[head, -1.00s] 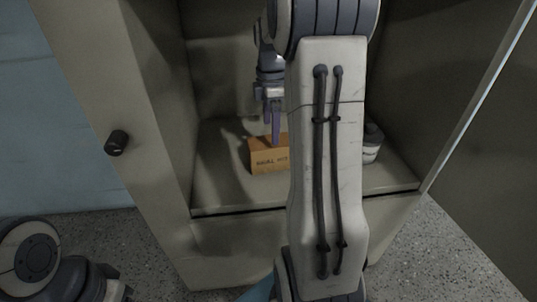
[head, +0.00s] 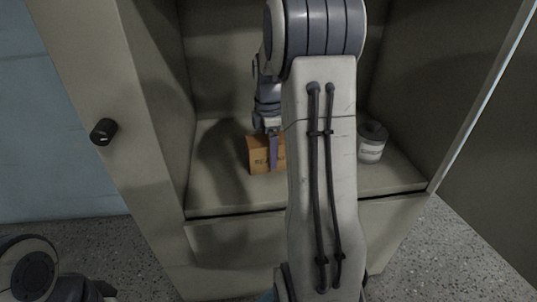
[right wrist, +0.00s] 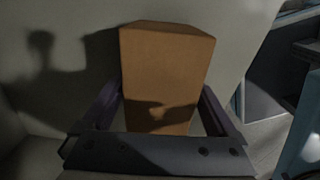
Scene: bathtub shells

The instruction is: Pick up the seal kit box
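In the right wrist view the box (right wrist: 165,75) stands between the two fingers, one on each side. My right gripper (head: 273,152) reaches down to the box from above. In the right wrist view the gripper (right wrist: 162,108) is open around the box, and small gaps seem to show beside the fingers. My left gripper is not visible; only part of the left arm shows at the lower left.
A grey can with a pale label (head: 372,143) stands on the shelf to the right of the box. The cabinet shelf (head: 215,190) has side walls close on both sides. A dark knob (head: 103,131) sticks out from the left cabinet panel.

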